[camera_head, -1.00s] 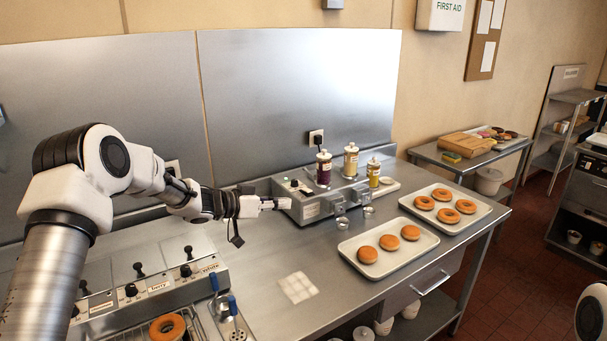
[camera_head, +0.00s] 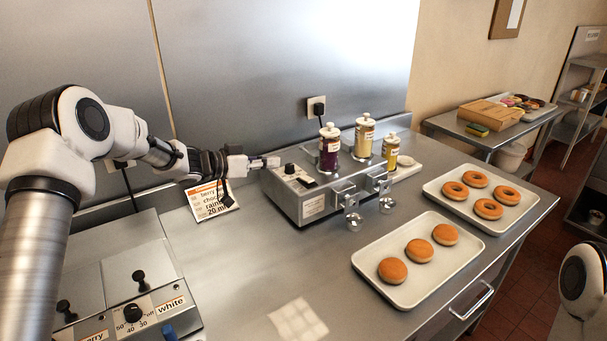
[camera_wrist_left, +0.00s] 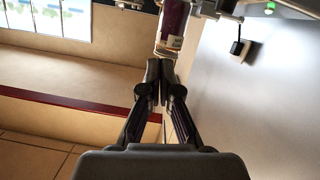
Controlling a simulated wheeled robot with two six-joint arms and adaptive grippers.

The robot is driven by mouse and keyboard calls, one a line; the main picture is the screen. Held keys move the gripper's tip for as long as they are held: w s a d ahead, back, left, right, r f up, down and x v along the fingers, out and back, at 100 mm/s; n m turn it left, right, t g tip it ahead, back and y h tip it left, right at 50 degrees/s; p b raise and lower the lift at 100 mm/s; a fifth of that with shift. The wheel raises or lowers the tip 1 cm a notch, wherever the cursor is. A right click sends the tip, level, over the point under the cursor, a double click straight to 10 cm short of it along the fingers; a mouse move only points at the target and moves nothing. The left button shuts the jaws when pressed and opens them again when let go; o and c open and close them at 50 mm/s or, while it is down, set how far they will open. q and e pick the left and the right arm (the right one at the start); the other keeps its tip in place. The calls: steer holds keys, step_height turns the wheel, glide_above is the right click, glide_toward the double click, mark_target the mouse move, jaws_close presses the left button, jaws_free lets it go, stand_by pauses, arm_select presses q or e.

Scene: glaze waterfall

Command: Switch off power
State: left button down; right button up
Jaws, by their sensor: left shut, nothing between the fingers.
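A steel dispenser box (camera_head: 312,203) stands on the counter near the back wall. Its top left part has a black knob (camera_head: 290,169) and a small dark switch-like part (camera_head: 306,182). My left gripper (camera_head: 273,161) is shut and empty, just above and left of the knob; contact cannot be told. In the left wrist view its fingers (camera_wrist_left: 165,72) are together, with the purple jar (camera_wrist_left: 173,22) beyond them. A wall outlet with a black plug (camera_head: 318,108) is behind the box; a plug also shows in the wrist view (camera_wrist_left: 237,47). My right gripper is out of view.
Trays of doughnuts (camera_head: 429,287) (camera_head: 515,224) lie to the right. A control unit (camera_head: 110,275) is at lower left.

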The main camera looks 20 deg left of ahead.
arm_select(q)
steer(key=p, duration=0.2)
glide_above(304, 185)
steer(key=a, duration=0.1)
step_height(304, 185, down, 2)
steer(key=shift+s+a+f, duration=0.1)
steer(key=shift+s+f, duration=0.05)
steer(key=f, duration=0.1)
steer(key=f+p, duration=0.1)
steer(key=d+f, duration=0.1)
steer(key=shift+w+f+p, duration=0.3)
steer(key=shift+w+p, duration=0.05)
steer(key=shift+s+f, duration=0.15)
steer(key=shift+f, duration=0.3)
